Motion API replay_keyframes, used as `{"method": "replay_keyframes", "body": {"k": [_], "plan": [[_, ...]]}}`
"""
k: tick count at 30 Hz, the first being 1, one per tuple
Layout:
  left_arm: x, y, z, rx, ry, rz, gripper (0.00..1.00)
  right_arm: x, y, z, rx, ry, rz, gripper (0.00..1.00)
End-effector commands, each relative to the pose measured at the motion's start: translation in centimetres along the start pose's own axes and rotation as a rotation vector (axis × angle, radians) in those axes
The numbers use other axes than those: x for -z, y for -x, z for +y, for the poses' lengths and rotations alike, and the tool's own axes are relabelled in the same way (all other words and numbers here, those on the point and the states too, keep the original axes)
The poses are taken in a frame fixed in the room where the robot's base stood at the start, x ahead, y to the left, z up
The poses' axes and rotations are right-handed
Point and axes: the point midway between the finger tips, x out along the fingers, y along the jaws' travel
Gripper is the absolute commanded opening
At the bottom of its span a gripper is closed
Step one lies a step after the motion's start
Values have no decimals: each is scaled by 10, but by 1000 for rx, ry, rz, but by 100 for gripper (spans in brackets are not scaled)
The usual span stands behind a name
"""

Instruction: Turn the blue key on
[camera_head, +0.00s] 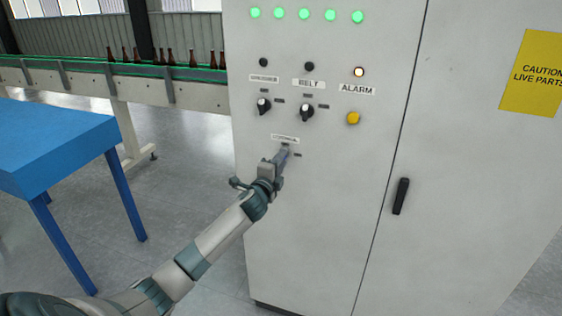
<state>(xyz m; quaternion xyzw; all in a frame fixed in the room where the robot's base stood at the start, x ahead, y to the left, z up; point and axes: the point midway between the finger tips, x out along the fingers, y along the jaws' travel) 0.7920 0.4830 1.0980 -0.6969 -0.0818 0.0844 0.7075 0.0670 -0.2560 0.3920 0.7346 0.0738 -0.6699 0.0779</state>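The grey cabinet (330,210) fills the middle and right of the view. Below its two black selector knobs is a small label (285,138), and a key switch lies just under it. A small bluish part, which looks like the blue key (284,154), shows at the tip of my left gripper (280,160). The gripper is right at the key and covers most of it and its lock. The fingers are too small and overlapped to tell whether they are shut on the key. My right gripper is not in view.
Two black knobs (306,112), a yellow button (353,118) and a lit alarm lamp (359,72) sit above the key. A black door handle (401,196) is at the right. A blue table (50,140) stands at the left, with a bottle conveyor (180,93) behind.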

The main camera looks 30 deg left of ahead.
Motion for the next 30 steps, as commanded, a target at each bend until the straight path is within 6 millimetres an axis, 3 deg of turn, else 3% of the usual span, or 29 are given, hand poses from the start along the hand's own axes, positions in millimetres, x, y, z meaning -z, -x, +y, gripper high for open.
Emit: {"method": "replay_keyframes", "body": {"k": [8, 14, 30], "plan": [[0, 5, 0, 2, 0, 0, 23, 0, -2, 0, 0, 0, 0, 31], [0, 22, 1, 2, -1, 1, 23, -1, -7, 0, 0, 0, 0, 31], [0, 113, 4, 0, -1, 1, 23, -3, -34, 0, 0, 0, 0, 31]]}}
